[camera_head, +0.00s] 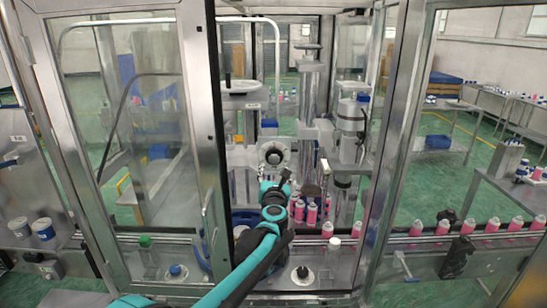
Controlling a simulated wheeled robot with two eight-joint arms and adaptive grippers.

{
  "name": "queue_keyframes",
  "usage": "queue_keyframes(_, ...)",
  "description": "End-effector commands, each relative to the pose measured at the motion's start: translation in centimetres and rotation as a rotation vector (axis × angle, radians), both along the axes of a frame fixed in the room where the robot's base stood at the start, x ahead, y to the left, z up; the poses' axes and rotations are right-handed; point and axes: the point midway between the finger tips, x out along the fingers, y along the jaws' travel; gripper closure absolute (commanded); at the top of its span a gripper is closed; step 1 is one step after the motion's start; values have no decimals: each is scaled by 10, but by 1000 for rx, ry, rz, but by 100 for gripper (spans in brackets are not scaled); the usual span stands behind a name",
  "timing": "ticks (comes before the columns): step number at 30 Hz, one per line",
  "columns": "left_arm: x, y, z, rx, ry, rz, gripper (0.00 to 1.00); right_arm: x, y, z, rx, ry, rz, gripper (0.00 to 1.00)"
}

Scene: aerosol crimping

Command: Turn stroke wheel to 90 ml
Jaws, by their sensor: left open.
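The stroke wheel appears to be the round, pale dial (273,154) on the front of the crimping machine, behind the open doorway in the middle of the view. Its markings are too small to read. My left arm reaches in from the bottom left, through the doorway. My left gripper (284,180) is open just below and slightly right of the dial. A small gap seems to lie between them, but I cannot tell contact for sure. My right gripper is not in view.
Glass doors (120,150) with metal frames stand left and right of the opening. Several pink cans (312,213) stand right of my gripper inside the machine. More pink cans (465,227) line the conveyor at right.

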Motion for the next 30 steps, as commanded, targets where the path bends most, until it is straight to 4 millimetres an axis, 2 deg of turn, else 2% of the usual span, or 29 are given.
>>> queue_keyframes(6, 38, 1, -1, 3, 0, 1, 45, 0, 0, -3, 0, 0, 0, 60)
queue_keyframes(10, 54, 1, 0, 4, -1, -1, 45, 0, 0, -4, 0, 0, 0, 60)
queue_keyframes(15, 63, 1, 0, 5, -1, -1, 45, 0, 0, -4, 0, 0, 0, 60)
queue_keyframes(22, 64, 1, 0, 5, -1, -1, 45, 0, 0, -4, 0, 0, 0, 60)
queue_keyframes(27, 63, 1, 0, 6, -1, -1, 90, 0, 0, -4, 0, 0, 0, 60)
queue_keyframes(28, 63, 1, 0, 6, -1, -1, 95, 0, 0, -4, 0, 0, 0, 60)
queue_keyframes(30, 63, 1, 0, 6, -1, -1, 95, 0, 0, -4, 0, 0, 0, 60)
